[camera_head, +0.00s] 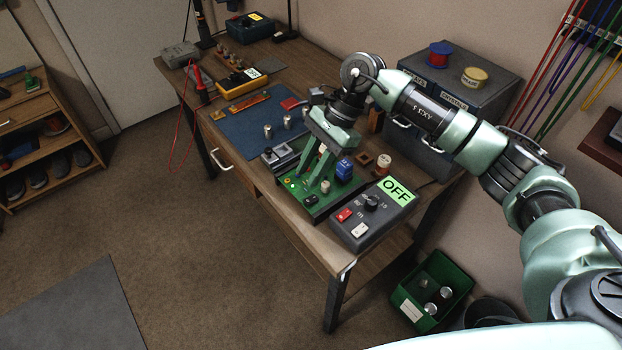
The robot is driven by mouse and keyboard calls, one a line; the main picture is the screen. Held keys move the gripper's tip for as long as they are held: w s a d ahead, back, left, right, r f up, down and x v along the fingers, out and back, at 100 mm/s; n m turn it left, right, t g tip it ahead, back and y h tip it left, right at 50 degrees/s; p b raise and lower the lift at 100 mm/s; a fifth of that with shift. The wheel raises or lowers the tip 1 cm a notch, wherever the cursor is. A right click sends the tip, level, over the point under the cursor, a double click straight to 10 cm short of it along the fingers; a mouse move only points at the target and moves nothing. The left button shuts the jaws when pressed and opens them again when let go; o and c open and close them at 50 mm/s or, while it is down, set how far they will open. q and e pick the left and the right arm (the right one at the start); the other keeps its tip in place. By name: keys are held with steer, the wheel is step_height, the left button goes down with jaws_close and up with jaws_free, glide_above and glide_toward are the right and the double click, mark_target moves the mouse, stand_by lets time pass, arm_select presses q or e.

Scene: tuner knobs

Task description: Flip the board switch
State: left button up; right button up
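A green circuit board (318,212) lies near the front right of the wooden workbench. It carries a small black part (311,200), which may be the board switch, a blue cylinder (344,170) and a pale knob (325,187). My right gripper (306,179) reaches down over the board's left part. Its two green fingers are apart, and I see nothing held between them. I cannot tell whether the fingertips touch the board. A grey control box (362,232) beside the board has a knob, a red switch, a white switch and a green display reading OFF. My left gripper is not in view.
A blue mat (245,130) with several metal knobs lies behind the board. A grey cabinet (470,105) stands at the back right, near my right arm. A green bin (410,305) is on the floor.

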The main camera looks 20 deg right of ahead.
mark_target(312, 199)
steer(key=d, duration=0.1)
steer(key=d+h, duration=0.1)
steer(key=d, duration=0.1)
steer(key=shift+w+d, duration=0.2)
steer(key=shift+d, duration=0.1)
steer(key=p+x, duration=0.1)
steer(key=x, duration=0.2)
steer(key=p+x, duration=0.1)
steer(key=x, duration=0.3)
steer(key=shift+s+f, duration=0.2)
steer(key=shift+s, duration=0.05)
